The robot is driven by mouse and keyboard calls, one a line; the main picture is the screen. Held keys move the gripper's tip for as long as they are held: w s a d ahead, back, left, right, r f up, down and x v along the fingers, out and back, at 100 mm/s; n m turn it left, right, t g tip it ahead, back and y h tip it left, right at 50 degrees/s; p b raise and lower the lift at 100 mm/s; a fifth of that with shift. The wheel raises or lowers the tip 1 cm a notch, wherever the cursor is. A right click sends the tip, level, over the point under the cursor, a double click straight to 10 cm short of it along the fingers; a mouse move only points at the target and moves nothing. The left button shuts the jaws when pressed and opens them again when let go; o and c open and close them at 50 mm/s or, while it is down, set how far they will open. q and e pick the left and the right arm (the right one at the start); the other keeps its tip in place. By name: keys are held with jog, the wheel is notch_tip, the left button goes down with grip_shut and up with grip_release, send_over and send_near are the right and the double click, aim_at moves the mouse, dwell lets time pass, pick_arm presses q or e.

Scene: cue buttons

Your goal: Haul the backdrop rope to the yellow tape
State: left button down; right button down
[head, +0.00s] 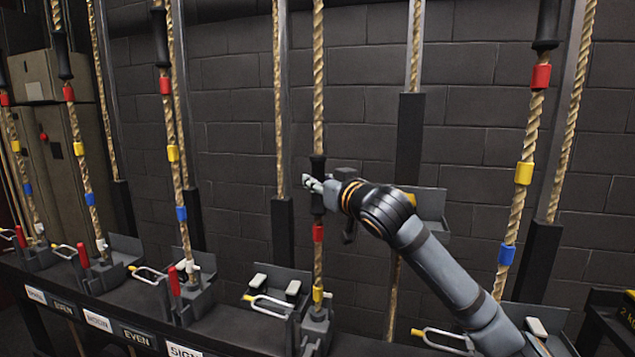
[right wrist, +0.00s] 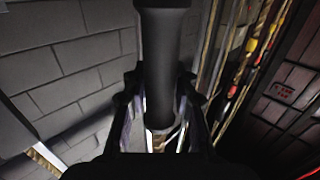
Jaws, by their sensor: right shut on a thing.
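My right gripper (head: 318,186) is shut on the black grip sleeve (head: 318,166) of the middle rope (head: 318,80). In the right wrist view the dark sleeve (right wrist: 163,65) runs between the fingers. Below the gripper this rope carries a red tape (head: 318,233) and, lower, a yellow tape (head: 318,295) close to the rope lock at its foot. No blue tape shows on this rope. The signs visible on the rail do not let me tell which rope is the backdrop one. My left gripper is not in view.
Other ropes with black sleeves and red, yellow and blue tapes hang left (head: 170,110) and right (head: 525,170). Rope locks with pale handles (head: 270,303) line the dark rail, with label plates (head: 185,350) in front. A dark brick wall (head: 240,140) stands behind.

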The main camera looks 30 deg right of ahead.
aim_at(321, 135)
jog(key=c, duration=1)
grip_release()
jog(key=shift+c, duration=0.2)
jog(key=shift+r, duration=0.15)
notch_tip(321, 135, up, 10)
jog(key=shift+f, duration=0.1)
